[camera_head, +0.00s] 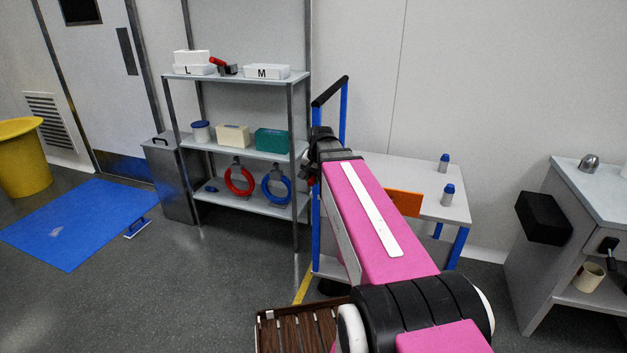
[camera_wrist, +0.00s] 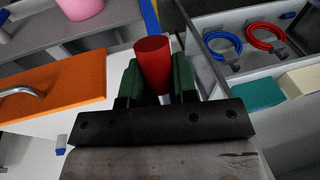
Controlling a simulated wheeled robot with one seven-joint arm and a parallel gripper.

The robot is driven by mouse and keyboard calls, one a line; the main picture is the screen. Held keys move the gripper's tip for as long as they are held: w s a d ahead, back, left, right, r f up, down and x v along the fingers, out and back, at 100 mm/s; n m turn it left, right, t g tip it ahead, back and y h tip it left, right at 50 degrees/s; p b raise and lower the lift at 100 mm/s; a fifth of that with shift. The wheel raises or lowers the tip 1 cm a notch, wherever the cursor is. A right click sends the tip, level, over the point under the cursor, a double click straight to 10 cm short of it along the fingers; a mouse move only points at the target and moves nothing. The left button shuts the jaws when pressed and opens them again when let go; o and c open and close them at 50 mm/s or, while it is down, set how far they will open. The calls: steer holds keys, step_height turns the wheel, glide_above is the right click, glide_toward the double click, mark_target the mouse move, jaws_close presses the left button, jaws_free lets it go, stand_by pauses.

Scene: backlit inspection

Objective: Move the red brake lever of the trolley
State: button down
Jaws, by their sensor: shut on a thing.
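The trolley has a pale top (camera_head: 420,172), blue posts and a black push handle (camera_head: 330,90); it stands beyond my arm in the head view. The red brake lever (camera_wrist: 153,58) shows in the wrist view as a short red cylinder. My gripper (camera_wrist: 154,80) is shut on it, with a green-padded finger touching on each side.
An orange panel (camera_head: 405,203) with a metal handle is close to my gripper. Blue-capped bottles (camera_head: 447,195) stand on the trolley top. A shelf unit (camera_head: 240,146) stands just left, and a cabinet (camera_head: 590,190) at right. A slatted wooden crate (camera_head: 262,318) is in front.

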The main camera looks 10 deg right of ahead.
steer(key=shift+s+r+g+y, duration=0.1)
steer(key=shift+r+g+y, duration=0.75)
steer(key=shift+g, duration=0.55)
steer(key=c, duration=0.9)
jaws_free()
steer(key=v, duration=1)
steer(key=shift+d+r, duration=0.1)
steer(key=shift+r, duration=0.3)
